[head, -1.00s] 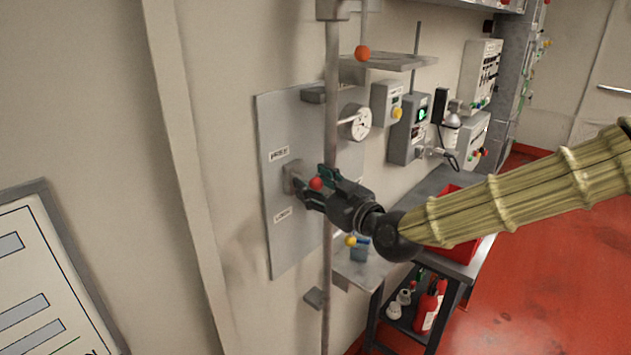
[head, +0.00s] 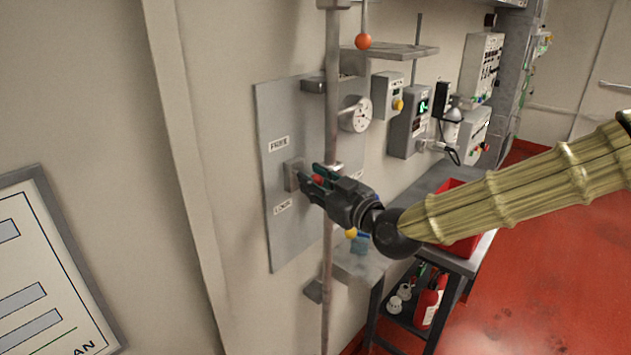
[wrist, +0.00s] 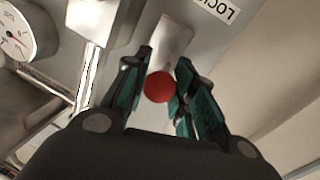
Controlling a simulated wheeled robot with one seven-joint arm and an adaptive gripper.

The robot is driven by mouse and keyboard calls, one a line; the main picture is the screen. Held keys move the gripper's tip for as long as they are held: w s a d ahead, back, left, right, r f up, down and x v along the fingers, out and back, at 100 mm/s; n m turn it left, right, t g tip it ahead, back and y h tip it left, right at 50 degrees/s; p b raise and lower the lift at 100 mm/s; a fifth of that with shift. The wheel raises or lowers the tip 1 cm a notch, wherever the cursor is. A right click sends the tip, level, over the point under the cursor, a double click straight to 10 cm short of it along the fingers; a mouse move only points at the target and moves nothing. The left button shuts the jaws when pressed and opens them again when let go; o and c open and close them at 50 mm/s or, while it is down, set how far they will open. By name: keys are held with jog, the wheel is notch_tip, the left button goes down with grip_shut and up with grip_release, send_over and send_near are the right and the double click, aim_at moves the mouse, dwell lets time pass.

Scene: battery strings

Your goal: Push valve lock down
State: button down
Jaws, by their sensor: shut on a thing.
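The valve lock shows as a red ball knob (wrist: 159,87) on a metal bracket (wrist: 168,42) against the grey wall panel. In the wrist view the knob lies between the two green-padded fingers of my gripper (wrist: 160,92). In the head view my gripper (head: 316,182) reaches the panel (head: 290,240) behind a vertical pipe, and the red knob (head: 319,180) shows between its fingers. My gripper is shut on the knob. The lock's lever behind the knob is mostly hidden by the fingers. A label ending out of view (wrist: 214,10) sits on the panel near the bracket.
A vertical pipe (head: 329,285) runs close beside my gripper. A round gauge (head: 356,114), an orange ball (head: 363,41) and a shelf (head: 400,52) are above. A bench with a red bin (head: 455,247) stands to the right.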

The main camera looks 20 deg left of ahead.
jog(key=shift+f+b, duration=0.5)
jog(key=shift+f, duration=0.6)
jog(key=c, duration=1.1)
grip_release()
jog(key=shift+c, duration=0.2)
jog(key=shift+d, duration=0.1)
jog(key=v, duration=1.2)
